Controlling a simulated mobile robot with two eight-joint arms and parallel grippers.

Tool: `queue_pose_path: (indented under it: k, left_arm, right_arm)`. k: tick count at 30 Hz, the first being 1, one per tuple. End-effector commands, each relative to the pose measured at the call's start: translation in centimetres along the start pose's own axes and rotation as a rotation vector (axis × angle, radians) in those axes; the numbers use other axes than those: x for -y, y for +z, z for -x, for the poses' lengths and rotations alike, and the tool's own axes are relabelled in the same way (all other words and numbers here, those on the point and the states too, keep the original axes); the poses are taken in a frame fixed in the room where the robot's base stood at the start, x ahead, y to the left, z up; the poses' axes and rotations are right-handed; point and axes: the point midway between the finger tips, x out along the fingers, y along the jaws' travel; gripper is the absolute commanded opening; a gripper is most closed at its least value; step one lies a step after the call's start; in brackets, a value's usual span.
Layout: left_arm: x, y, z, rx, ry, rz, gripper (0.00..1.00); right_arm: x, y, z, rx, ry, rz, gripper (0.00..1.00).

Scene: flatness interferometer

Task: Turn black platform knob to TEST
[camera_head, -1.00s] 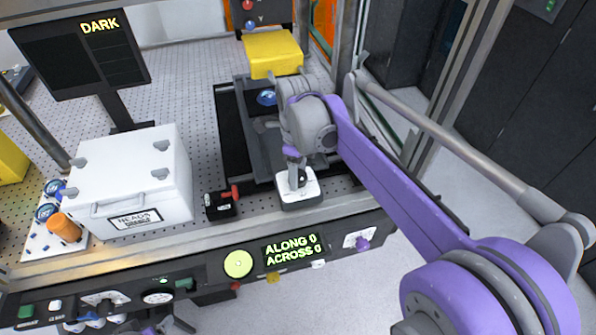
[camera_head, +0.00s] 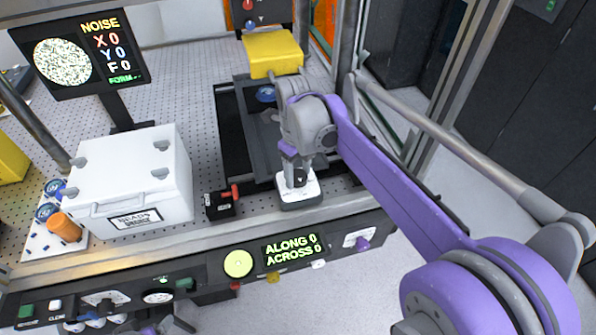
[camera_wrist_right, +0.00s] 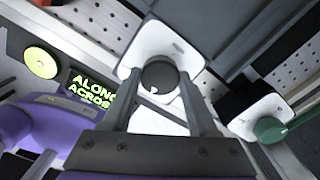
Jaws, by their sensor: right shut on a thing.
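The black platform knob (camera_wrist_right: 160,74) sits on a white plate (camera_wrist_right: 190,42) and shows between my right fingers in the right wrist view. A small white mark shows on its edge nearest my gripper. My right gripper (camera_head: 299,180) points down at the white-topped box (camera_head: 298,200) at the front of the bench and is shut on the knob. The knob is mostly hidden by the fingers in the head view, and I cannot read the plate's lettering. A dark and purple part at the bottom edge of the head view may be my left gripper (camera_head: 165,326); its jaws cannot be made out.
A screen (camera_head: 77,62) reads NOISE, with X, Y and F at 0 and a round speckled picture. A white lidded box (camera_head: 130,178) and a small black box with a red lever (camera_head: 221,203) stand left of the knob. The front panel display (camera_head: 293,249) reads ALONG 0, ACROSS 0.

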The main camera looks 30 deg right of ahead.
Motion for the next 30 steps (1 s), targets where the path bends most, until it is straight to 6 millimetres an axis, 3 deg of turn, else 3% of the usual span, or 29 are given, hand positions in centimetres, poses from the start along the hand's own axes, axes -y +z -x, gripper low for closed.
queue_pose_path:
  k: [6,7,11,22,30]
  left_arm:
    - [0.0,0.0,0.0,0.0,0.0,0.0,0.8]
    - [0.0,0.0,0.0,0.0,0.0,0.0,0.8]
    - [0.0,0.0,0.0,0.0,0.0,0.0,0.8]
    - [0.0,0.0,0.0,0.0,0.0,0.0,0.8]
    - [0.0,-0.4,0.4,-0.003,0.0,0.0,0.8]
  right_arm:
    - [0.0,0.0,0.0,0.0,0.001,-0.002,0.04]
    - [0.0,0.0,0.0,0.0,0.001,-0.002,0.65]
    - [0.0,0.0,0.0,0.0,0.0,-0.001,0.88]
    - [0.0,0.0,0.5,0.0,0.0,0.0,0.89]
    - [0.0,0.0,5.2,0.001,0.0,0.0,0.89]
